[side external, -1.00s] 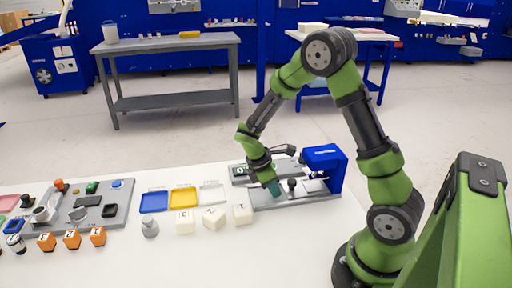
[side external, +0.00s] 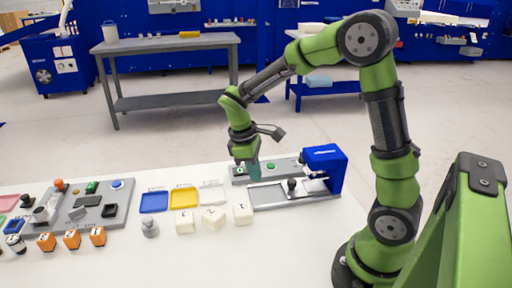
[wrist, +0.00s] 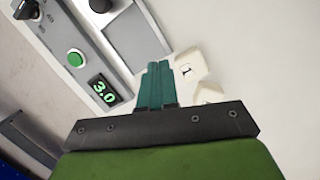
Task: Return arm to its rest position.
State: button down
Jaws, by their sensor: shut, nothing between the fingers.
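My gripper (side external: 253,168) hangs above the back part of the grey press base in the side view, fingers pointing down. In the wrist view its teal fingers (wrist: 159,85) are together with nothing between them. The blue compression press (side external: 325,166) stands at the right end of its grey base (side external: 268,195). The base carries a black knob (side external: 292,184), a green button (wrist: 76,58) and a display (wrist: 103,92) reading 3.0. The fingers appear apart from the base, though the exact height is hard to tell.
White blocks (side external: 185,222) stand in front of blue (side external: 153,202), yellow (side external: 183,197) and clear (side external: 211,194) trays. A grey weight (side external: 150,227) and orange blocks (side external: 72,239) stand further left. A grey board (side external: 90,210) holds several parts. The front white table (side external: 200,265) is clear.

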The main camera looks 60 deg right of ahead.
jog(key=s+a+r+m+t+y, duration=0.3)
jog(key=s+a+r+m+t, duration=0.5)
jog(key=r, duration=0.5)
jog(key=shift+s+a+m+t+y, duration=0.2)
jog(key=shift+s+m+t+y, duration=0.3)
jog(key=shift+s, duration=0.75)
